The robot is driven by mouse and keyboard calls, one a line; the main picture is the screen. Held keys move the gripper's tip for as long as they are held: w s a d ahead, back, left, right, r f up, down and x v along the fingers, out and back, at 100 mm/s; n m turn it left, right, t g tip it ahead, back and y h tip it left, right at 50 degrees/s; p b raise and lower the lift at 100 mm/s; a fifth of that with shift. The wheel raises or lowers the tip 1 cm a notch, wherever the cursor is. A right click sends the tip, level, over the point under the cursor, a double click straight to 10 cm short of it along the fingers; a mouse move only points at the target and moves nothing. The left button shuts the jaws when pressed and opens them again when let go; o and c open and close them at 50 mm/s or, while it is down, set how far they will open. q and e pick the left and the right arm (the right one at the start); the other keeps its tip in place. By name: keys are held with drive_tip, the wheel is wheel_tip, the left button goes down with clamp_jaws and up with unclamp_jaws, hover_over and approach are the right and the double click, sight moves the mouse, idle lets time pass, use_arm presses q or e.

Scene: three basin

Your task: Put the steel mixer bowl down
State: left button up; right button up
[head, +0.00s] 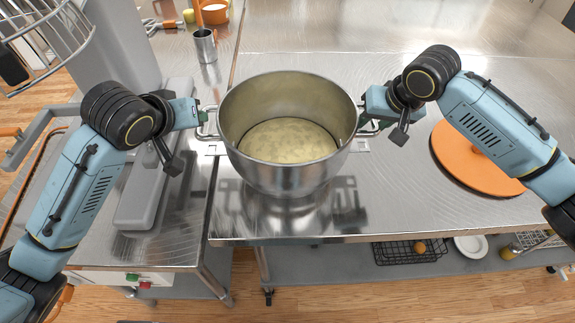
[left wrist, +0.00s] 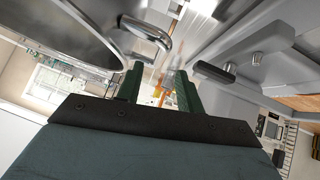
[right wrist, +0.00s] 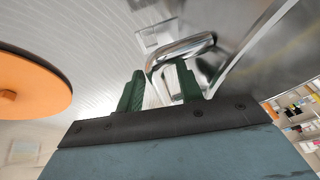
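The steel mixer bowl (head: 288,172) stands upright at the middle of the steel table, with a pale yellowish mass inside. Its base looks to be on the tabletop, though a small gap is hard to rule out. My left gripper (head: 202,117) is at its left handle; in the left wrist view the fingers (left wrist: 157,88) are apart, with the handle (left wrist: 148,32) just beyond the left finger. My right gripper (head: 366,122) is at the right handle; in the right wrist view the fingers (right wrist: 160,88) are apart, and the handle loop (right wrist: 184,48) reaches around one finger.
An orange disc (head: 470,165) lies on the table at right, below my right forearm. A steel cup (head: 205,46) and an orange container (head: 214,12) stand at the back left. A grey machine with a wire whisk guard (head: 48,35) is at left. The table behind the bowl is clear.

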drive_tip(key=shift+r, duration=0.1)
use_arm(q)
drive_tip(key=v, duration=0.5)
drive_tip(key=shift+s+r, duration=0.15)
drive_tip(key=shift+r, duration=0.1)
use_arm(e)
drive_tip(key=v, duration=1.2)
use_arm(q)
drive_tip(key=shift+s+f, duration=0.1)
